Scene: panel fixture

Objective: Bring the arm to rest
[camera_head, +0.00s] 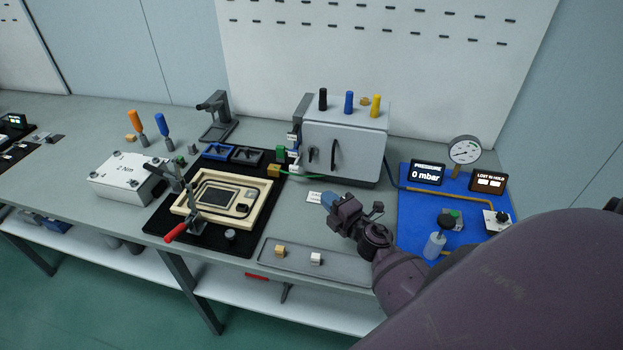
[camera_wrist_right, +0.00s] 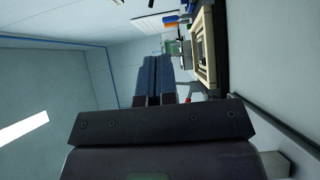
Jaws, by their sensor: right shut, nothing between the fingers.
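My right gripper (camera_head: 328,200) shows in the head view above the bench, between the grey box with the door and the shallow tray. Its arm comes in from the lower right. In the right wrist view its two dark blue fingers (camera_wrist_right: 158,78) lie together with nothing between them. The gripper is shut and empty. My left gripper does not show in either view.
A wooden frame fixture (camera_head: 180,206) with a red-handled clamp sits on a black mat. A grey tray (camera_head: 345,272) holds two small blocks. A grey cabinet (camera_head: 350,150) stands behind. A blue panel (camera_head: 415,210) with gauge and displays lies right.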

